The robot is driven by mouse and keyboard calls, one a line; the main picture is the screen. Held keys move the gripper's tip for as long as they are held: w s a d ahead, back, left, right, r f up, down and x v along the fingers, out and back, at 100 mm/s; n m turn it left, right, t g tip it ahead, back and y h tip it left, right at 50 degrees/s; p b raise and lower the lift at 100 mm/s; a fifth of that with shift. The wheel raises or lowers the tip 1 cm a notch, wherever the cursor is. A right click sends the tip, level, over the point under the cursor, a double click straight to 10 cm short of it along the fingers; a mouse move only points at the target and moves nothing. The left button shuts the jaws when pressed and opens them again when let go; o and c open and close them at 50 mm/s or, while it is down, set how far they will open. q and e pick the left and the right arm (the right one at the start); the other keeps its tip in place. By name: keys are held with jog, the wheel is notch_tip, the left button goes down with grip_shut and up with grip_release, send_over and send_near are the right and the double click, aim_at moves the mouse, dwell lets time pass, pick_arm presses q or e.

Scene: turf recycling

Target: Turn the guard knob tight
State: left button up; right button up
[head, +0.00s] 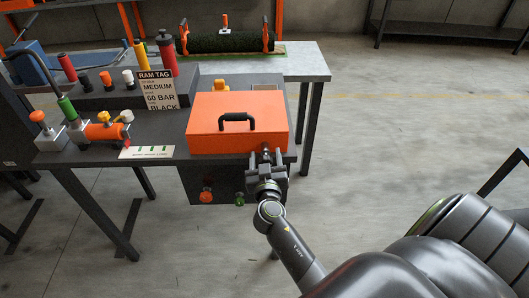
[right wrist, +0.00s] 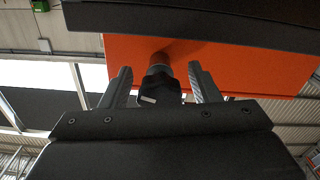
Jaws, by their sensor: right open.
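The orange guard (head: 238,122) is a box-like cover with a black handle on top, sitting closed on the dark bench. The guard knob (right wrist: 160,88) is dark with a small white mark, on a short stem at the guard's orange face. My right gripper (right wrist: 160,85) is open, with one finger on each side of the knob and visible gaps between. In the head view my right gripper (head: 266,158) is at the guard's front right edge, where it largely hides the knob. My left gripper is in neither view.
A RAM TAG sign (head: 157,90) stands behind the bench's left part, near several coloured cylinders. An orange valve body (head: 103,132) and a white label strip (head: 146,152) lie left of the guard. Red (head: 207,196) and green (head: 239,199) buttons sit below the bench front.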

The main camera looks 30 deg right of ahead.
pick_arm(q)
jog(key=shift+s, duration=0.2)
pick_arm(e)
jog(key=shift+s, duration=0.1)
jog(key=shift+c, duration=1)
jog(key=c, duration=0.8)
